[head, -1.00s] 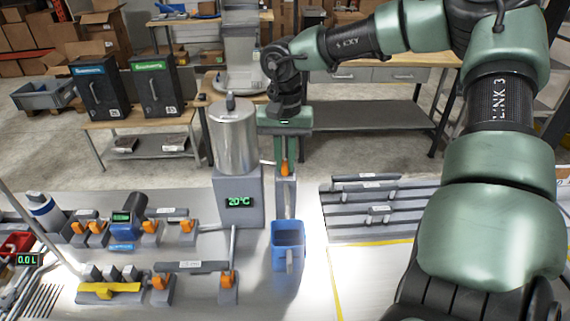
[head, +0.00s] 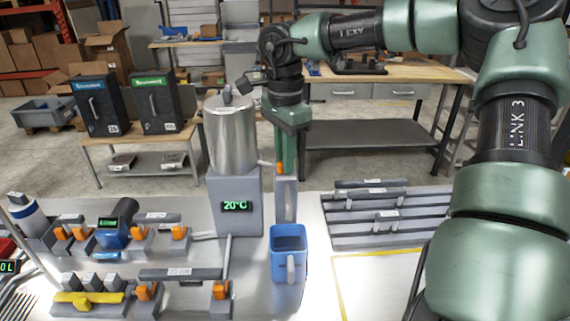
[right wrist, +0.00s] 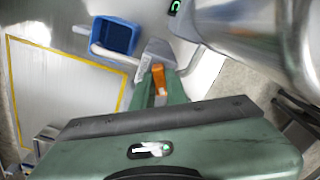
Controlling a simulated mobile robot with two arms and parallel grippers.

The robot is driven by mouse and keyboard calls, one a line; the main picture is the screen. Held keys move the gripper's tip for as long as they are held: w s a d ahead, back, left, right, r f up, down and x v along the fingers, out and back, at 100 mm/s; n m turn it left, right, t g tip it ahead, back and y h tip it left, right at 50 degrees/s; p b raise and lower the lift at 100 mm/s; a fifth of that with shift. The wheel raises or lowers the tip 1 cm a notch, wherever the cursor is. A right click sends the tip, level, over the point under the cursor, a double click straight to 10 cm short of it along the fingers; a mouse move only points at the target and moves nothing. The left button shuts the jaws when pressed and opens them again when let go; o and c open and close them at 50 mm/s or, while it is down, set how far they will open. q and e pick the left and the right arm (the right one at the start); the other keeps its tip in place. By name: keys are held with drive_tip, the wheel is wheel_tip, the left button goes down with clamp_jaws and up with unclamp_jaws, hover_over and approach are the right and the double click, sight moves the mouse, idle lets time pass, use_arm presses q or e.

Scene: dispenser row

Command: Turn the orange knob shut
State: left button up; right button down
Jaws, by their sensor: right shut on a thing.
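The orange knob (head: 280,168) sits on top of a grey post in front of the steel tank (head: 231,140), and my fingers partly hide it. My right gripper (head: 285,170) reaches down from above and is shut on this knob. In the right wrist view the orange knob (right wrist: 158,78) shows at the green fingers (right wrist: 173,92), beyond the gripper's palm. A blue jug (head: 288,268) stands upright on the bench in front of the post; the jug also shows in the right wrist view (right wrist: 116,37). My left gripper is not in view.
The tank stands on a grey base with a "20°C" display (head: 236,206). Several other orange knobs sit on fixtures at left, near a yellow handle (head: 88,300). A grey slotted rack (head: 385,215) lies at right. The yellow-edged white area (head: 375,285) looks clear.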

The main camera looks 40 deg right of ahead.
drive_tip(key=m+b, duration=0.1)
drive_tip(key=m, duration=0.4)
drive_tip(key=shift+m+b, duration=0.3)
drive_tip(key=shift+b, duration=0.1)
idle(0.4)
drive_tip(key=c, duration=1.4)
unclamp_jaws()
drive_tip(key=shift+d, duration=0.1)
drive_tip(key=shift+c, duration=0.2)
wheel_tip(320, 180, up, 8)
drive_tip(key=shift+f, duration=0.1)
